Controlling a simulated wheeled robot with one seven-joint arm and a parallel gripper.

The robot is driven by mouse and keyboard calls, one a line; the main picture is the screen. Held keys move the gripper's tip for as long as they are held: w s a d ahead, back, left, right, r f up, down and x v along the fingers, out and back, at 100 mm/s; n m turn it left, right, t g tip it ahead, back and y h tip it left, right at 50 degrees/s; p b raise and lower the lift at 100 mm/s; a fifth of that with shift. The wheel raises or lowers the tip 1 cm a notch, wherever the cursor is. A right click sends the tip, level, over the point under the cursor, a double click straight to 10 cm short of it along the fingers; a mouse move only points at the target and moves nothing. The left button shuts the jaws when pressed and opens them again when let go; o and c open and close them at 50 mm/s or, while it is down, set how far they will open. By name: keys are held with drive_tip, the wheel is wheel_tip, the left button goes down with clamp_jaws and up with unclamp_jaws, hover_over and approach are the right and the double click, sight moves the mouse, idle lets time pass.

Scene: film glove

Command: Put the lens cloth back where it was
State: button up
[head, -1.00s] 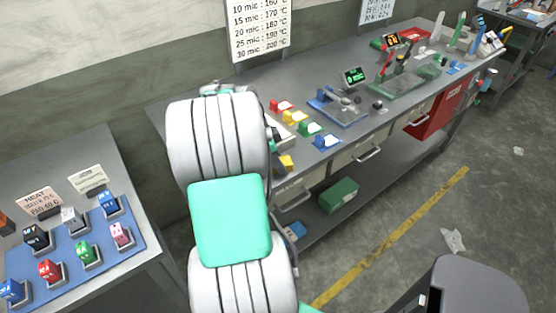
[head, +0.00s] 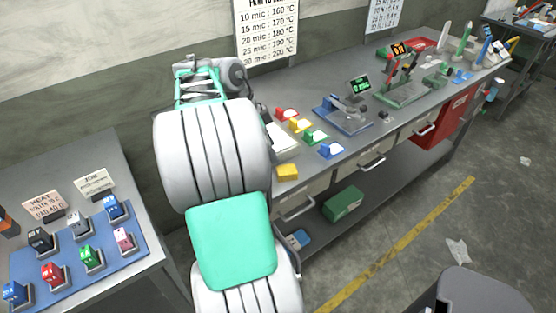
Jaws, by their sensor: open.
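I cannot make out a lens cloth for certain. A small yellow piece (head: 287,172) lies at the bench's front edge, just right of my arm; at this size I cannot tell if it is a cloth or a block. A pale crumpled piece (head: 458,250) lies on the floor at the right. My gripper (head: 187,66) shows at the top left beyond my large arm links, raised near the wall at the bench's left end. It is open, and I see nothing held in it. My arm hides part of the bench's left end.
The grey bench (head: 405,118) carries several coloured pieces, a blue device (head: 343,113), a green stand (head: 405,93) and a red tray (head: 418,45). A side table (head: 80,165) at left holds a blue mat (head: 75,262) with coloured blocks. A green box (head: 343,204) sits on the lower shelf.

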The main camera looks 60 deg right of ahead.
drive_tip(key=w+a+r+n+t, duration=0.1)
drive_tip(key=w+a+n+t, duration=0.1)
drive_tip(key=w+a+n, duration=0.6)
drive_tip(key=w+a+r+n+t, duration=0.1)
drive_tip(key=w+a+n+t, duration=0.15)
drive_tip(key=a+n, duration=0.45)
drive_tip(key=a+f+n+t+y, duration=0.1)
drive_tip(key=a+n, duration=0.5)
drive_tip(key=a, duration=0.6)
drive_tip(key=s+a+f+n+t+y, duration=0.1)
drive_tip(key=a+f+n+y, duration=0.1)
drive_tip(key=a+n, duration=0.5)
drive_tip(key=a+f, duration=0.1)
drive_tip(key=a, duration=0.5)
drive_tip(key=shift+s+a+f, duration=0.15)
drive_tip(key=shift+s, duration=0.05)
drive_tip(key=shift+t, duration=0.25)
